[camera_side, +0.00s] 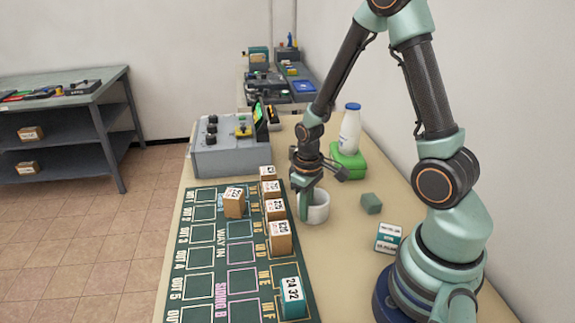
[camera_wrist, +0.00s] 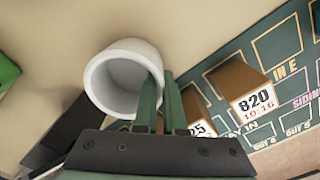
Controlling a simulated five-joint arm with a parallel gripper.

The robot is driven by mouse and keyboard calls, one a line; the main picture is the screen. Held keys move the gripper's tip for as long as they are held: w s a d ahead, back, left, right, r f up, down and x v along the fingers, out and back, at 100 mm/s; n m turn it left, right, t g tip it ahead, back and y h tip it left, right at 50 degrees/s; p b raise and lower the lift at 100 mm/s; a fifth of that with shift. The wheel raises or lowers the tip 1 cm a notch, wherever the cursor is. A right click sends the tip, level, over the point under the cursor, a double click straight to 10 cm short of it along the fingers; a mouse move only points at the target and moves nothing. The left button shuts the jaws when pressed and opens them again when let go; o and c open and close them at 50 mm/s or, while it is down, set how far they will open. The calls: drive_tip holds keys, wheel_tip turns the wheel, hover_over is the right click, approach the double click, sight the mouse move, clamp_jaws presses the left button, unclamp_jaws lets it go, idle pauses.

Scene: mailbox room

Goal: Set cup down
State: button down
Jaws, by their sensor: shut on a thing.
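The white cup (camera_side: 320,212) is upright on the beige table, just right of the green board, or very close above it; I cannot tell which. My gripper (camera_side: 304,208) reaches down from above on the cup's left side. In the wrist view, the cup (camera_wrist: 98,88) shows its open mouth, and it looks empty. The two green fingers of my gripper (camera_wrist: 160,92) are shut on the cup's wall at the rim, one inside and one outside. The fingers hide part of the rim.
The green board (camera_side: 205,258) with several wooden numbered blocks (camera_side: 279,238) lies left of the cup.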

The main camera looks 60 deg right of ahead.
drive_tip(key=shift+f, duration=0.15)
drive_tip(key=c, duration=1)
unclamp_jaws()
wheel_tip(320, 180, up, 12)
drive_tip(key=shift+f, duration=0.25)
drive_tip(key=s+a+r+t, duration=0.2)
drive_tip(key=a+r+t, duration=0.3)
drive_tip(key=a+r, duration=0.3)
drive_tip(key=shift+r+t, duration=0.3)
drive_tip(key=shift+r, duration=1.85)
drive_tip(key=shift+s, duration=0.1)
